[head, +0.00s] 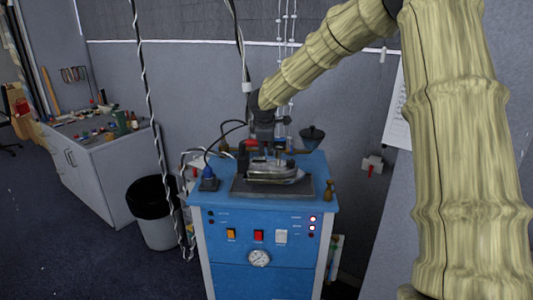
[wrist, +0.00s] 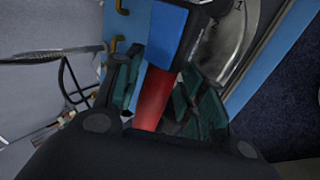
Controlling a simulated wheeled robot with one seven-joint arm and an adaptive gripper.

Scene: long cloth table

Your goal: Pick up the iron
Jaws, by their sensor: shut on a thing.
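The iron (head: 275,174) is a silver, metal-bodied iron on a dark pad (head: 240,187) on top of the blue cabinet. My gripper (head: 267,152) comes down from above at its handle and is shut on it. In the wrist view, part of the iron's silver body (wrist: 227,42) shows at the upper right. The dark green fingers of my gripper (wrist: 163,92) are at the middle of that view.
The blue cabinet (head: 262,221) has switches and a gauge on its front. A blue-topped bottle (head: 209,180), a small brass-coloured object (head: 328,191) and a dark funnel-like part (head: 312,136) stand around the pad. Cords hang nearby.

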